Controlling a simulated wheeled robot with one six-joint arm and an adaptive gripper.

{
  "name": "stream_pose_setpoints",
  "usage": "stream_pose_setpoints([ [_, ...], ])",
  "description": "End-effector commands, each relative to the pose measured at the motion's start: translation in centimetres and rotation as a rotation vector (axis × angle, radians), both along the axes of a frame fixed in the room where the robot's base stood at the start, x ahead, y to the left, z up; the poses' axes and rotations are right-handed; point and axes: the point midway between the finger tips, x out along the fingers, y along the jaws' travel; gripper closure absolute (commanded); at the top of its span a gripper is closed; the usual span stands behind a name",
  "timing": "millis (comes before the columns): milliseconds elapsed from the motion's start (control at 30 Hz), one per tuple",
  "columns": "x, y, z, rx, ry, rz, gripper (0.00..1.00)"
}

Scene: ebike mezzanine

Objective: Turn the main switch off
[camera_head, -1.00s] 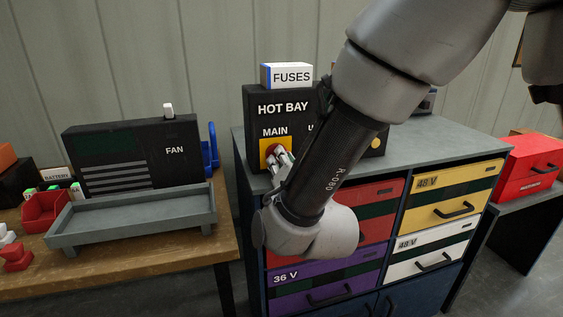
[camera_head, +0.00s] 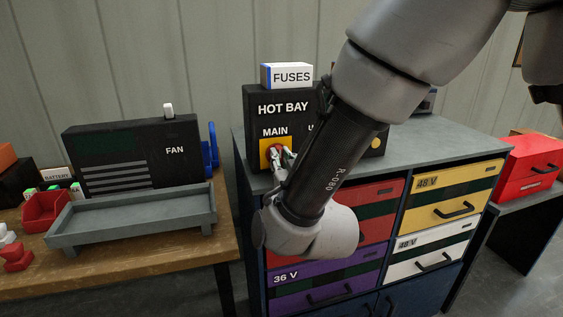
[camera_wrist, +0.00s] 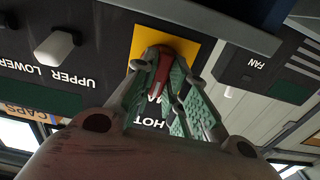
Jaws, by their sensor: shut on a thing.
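The main switch is a red knob (camera_head: 275,151) on a yellow plate (camera_head: 265,160), below the word MAIN on the black HOT BAY panel (camera_head: 285,105). My gripper (camera_head: 282,157) is at the knob, its fingers shut on it. In the wrist view the red knob (camera_wrist: 155,62) shows a pale stripe along it and lies against the fingers of my gripper (camera_wrist: 160,85), in front of the yellow plate (camera_wrist: 185,45). My arm covers the right part of the panel in the head view.
A white FUSES box (camera_head: 287,76) stands on the panel. A white lever (camera_wrist: 57,47) marked UPPER/LOWER is beside the plate in the wrist view. The black FAN box (camera_head: 135,155) and a grey tray (camera_head: 135,222) are on the wooden bench at left. Coloured drawers (camera_head: 455,203) are below.

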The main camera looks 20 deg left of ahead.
Motion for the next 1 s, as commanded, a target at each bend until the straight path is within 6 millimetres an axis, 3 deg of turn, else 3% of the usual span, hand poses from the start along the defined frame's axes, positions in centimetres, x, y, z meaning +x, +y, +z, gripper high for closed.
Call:
stream_pose_setpoints([
  [533,-0.07,-0.08,-0.28,-0.029,-0.01,0.001,1.0],
  [567,-0.07,-0.08,-0.28,-0.029,-0.01,0.001,0.84],
  [667,-0.06,-0.06,-0.23,-0.028,-0.01,0.0,0.66],
  [1000,-0.17,-0.09,-0.09,-0.024,-0.012,0.001,0.64],
])
